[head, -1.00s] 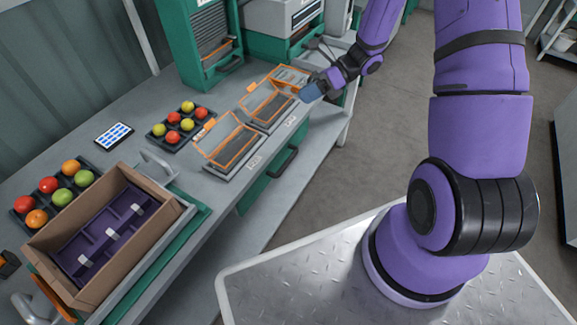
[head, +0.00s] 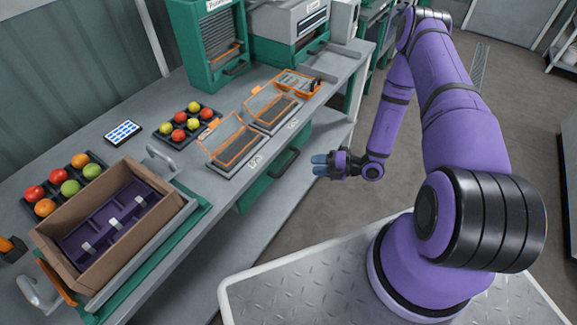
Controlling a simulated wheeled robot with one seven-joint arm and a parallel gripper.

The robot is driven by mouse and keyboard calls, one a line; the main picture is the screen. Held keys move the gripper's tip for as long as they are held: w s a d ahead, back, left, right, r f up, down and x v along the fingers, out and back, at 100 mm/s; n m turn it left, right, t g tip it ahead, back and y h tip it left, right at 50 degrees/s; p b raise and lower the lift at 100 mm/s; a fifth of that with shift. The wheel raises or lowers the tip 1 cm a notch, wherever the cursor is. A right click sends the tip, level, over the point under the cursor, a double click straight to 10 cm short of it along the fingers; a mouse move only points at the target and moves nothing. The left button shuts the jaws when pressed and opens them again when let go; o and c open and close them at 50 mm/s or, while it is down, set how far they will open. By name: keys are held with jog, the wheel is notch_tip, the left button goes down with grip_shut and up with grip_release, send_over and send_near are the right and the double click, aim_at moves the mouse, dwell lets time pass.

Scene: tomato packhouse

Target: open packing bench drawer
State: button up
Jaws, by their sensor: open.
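The packing bench (head: 185,180) runs diagonally across the left of the head view. Its green drawer (head: 262,187) sits under the bench top and looks shut, with a dark bar handle (head: 284,162) on its front. My gripper (head: 318,165) is in front of the drawer, a little to the right of the handle and apart from it. The gripper is open and empty. The gap between its fingers is hard to make out at this size.
Orange-framed clear-lidded boxes (head: 234,145) stand on the bench top above the drawer. A cardboard box (head: 75,270) stands at the near left. The floor right of the bench is clear.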

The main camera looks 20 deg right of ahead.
aim_at(290, 164)
jog(key=x, duration=1)
jog(key=shift+w+a+f, duration=0.1)
jog(key=shift+w+a, duration=0.1)
jog(key=shift+a, duration=0.05)
grip_shut()
